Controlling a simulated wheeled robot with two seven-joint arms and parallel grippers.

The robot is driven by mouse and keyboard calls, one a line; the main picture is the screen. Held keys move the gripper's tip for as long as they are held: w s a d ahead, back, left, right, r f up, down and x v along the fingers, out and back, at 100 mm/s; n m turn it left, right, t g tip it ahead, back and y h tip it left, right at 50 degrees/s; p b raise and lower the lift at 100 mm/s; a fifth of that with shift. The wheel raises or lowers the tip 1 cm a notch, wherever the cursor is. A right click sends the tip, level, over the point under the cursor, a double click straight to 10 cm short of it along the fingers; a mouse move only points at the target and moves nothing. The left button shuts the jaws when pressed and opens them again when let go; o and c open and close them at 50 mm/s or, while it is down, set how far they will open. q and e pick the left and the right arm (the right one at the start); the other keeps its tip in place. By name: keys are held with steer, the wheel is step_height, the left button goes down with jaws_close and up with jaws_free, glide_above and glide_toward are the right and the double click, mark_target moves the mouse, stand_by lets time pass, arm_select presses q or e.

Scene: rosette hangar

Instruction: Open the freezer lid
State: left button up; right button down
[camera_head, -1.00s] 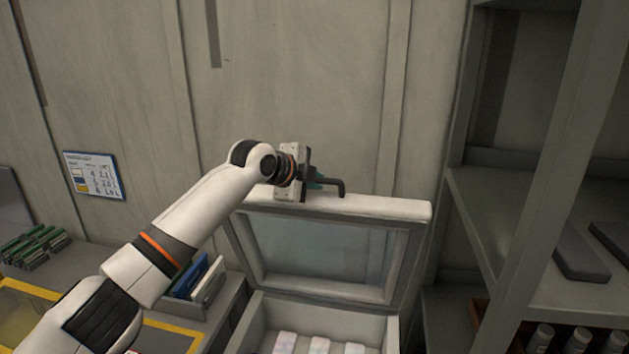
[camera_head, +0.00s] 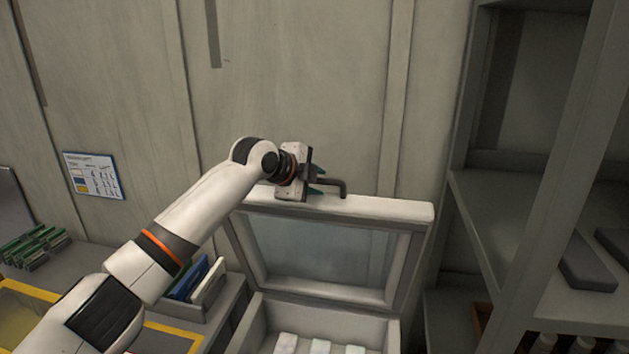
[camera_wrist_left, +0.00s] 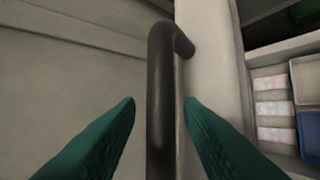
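The freezer lid (camera_head: 408,211) stands raised and steeply tilted at the back of the freezer (camera_head: 250,325), with its glass pane facing me. Its dark handle (camera_head: 335,184) is on the lid's upper edge and also shows in the left wrist view (camera_wrist_left: 160,100). My left gripper (camera_head: 319,180) is at the handle. In the left wrist view its two green fingers (camera_wrist_left: 159,102) are spread apart, one on each side of the handle bar, with gaps visible. My right gripper is in neither view.
Pale packages (camera_head: 320,345) lie inside the freezer. A grey shelf unit (camera_head: 500,230) stands close on the right. On the left is a counter with a holder of upright panels (camera_head: 205,285) and green boards (camera_head: 35,243). The wall is right behind the lid.

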arm_select(q)
steer(key=shift+f, duration=0.1)
steer(key=shift+s+a, duration=0.15)
steer(key=b+v, duration=0.6)
steer(key=v, duration=0.5)
steer(key=shift+s+a+r, duration=0.15)
steer(key=shift+r, duration=0.3)
steer(key=shift+f, duration=0.15)
